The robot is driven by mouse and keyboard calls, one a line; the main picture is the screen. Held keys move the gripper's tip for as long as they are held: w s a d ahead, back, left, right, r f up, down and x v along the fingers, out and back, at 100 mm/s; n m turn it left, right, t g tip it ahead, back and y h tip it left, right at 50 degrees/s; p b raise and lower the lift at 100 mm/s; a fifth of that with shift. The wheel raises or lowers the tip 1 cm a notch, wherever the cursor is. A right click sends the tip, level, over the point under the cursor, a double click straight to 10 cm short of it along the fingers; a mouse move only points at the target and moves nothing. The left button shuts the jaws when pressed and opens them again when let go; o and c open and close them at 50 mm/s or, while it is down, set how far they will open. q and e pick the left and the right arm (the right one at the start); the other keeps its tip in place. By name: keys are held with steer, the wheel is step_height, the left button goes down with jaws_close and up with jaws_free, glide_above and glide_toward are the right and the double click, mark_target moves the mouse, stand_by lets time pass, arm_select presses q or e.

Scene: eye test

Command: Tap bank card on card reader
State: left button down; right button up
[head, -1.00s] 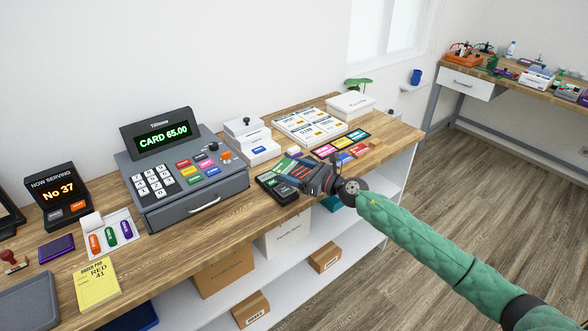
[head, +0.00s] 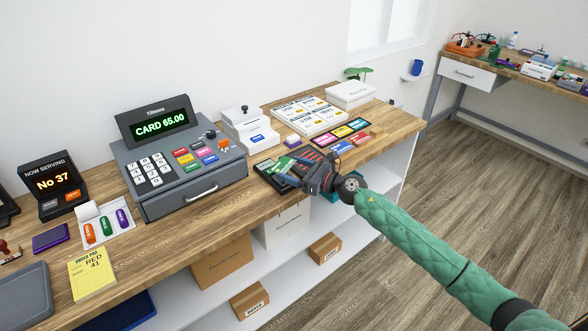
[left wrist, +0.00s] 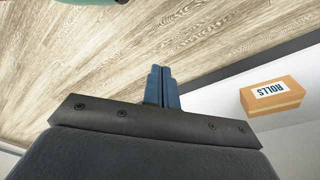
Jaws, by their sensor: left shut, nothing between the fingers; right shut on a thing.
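The card reader (head: 267,168) is a dark device with a green-lit part, lying on the wooden counter right of the cash register. I cannot tell whether the card touches the reader. My left gripper is out of the head view. In the left wrist view its blue fingers (left wrist: 162,72) are shut and empty.
The cash register (head: 180,165) reads "CARD 65.00". A white printer-like box (head: 247,130), menu boards (head: 309,116) and several coloured cards (head: 342,136) stand around the reader. Boxes sit on the shelf below, including a ROLLS box (left wrist: 272,96).

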steer(key=shift+f+b, duration=0.5)
steer(key=shift+f, duration=0.35)
steer(key=shift+f+b, duration=0.55)
steer(key=shift+f, duration=0.35)
step_height(320, 180, up, 5)
steer(key=p, duration=0.3)
steer(key=shift+p, duration=0.35)
arm_select(q)
step_height(320, 180, up, 21)
steer(key=w+d+p, duration=0.1)
steer(key=w+p, duration=0.1)
steer(key=p, duration=0.6)
steer(key=shift+d, duration=0.3)
arm_select(e)
steer(key=s+r, duration=0.3)
steer(key=s, duration=1.2)
arm_select(q)
steer(key=shift+w, duration=0.1)
